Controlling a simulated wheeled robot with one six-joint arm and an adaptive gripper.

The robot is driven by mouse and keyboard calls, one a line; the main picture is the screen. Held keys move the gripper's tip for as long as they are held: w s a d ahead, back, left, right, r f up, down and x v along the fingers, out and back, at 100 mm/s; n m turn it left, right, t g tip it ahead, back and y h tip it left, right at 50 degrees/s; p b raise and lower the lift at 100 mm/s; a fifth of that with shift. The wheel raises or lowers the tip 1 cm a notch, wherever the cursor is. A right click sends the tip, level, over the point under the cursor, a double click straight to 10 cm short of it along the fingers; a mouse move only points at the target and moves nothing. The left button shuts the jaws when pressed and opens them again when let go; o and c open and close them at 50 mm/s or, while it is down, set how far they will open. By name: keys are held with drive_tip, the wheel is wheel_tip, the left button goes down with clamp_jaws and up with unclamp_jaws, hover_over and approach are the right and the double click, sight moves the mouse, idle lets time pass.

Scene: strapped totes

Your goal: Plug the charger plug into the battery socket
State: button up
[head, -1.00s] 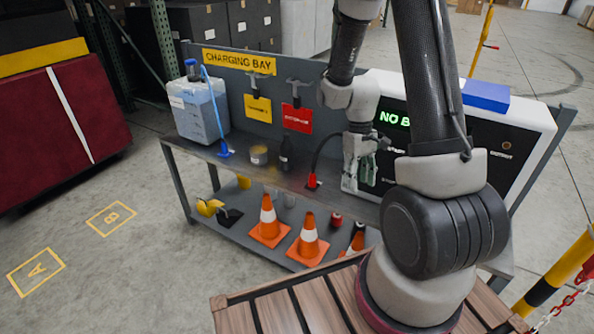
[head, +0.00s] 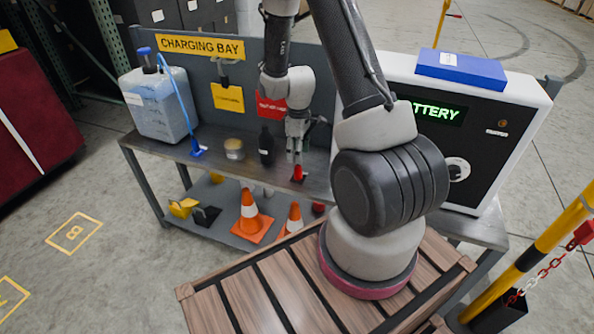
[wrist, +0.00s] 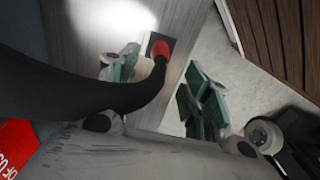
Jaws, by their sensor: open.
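The red charger plug (head: 297,174) stands on the grey bench shelf, directly below my gripper (head: 297,152). In the wrist view the red plug (wrist: 160,48) sits on a dark square base, its thick black cable sweeping left across the picture. My gripper (wrist: 163,85) is open, with green-padded fingers apart on either side of the plug and cable; I see no grip on it. The charger unit (head: 487,130) has a green display ending in "TTERY".
A jug (head: 160,105) with a blue hose, a tin (head: 234,149) and a dark bottle (head: 266,145) stand left of the plug. Orange cones (head: 249,215) are on the lower shelf. A blue box (head: 461,70) lies on the charger. A yellow-black post (head: 535,258) stands at right.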

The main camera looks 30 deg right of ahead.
sight(298, 171)
drive_tip(key=shift+f, duration=4.55)
drive_tip(key=shift+c, duration=0.2)
clamp_jaws()
drive_tip(key=shift+r, duration=0.1)
drive_tip(key=shift+r, duration=2.95)
drive_tip(key=shift+r, duration=3)
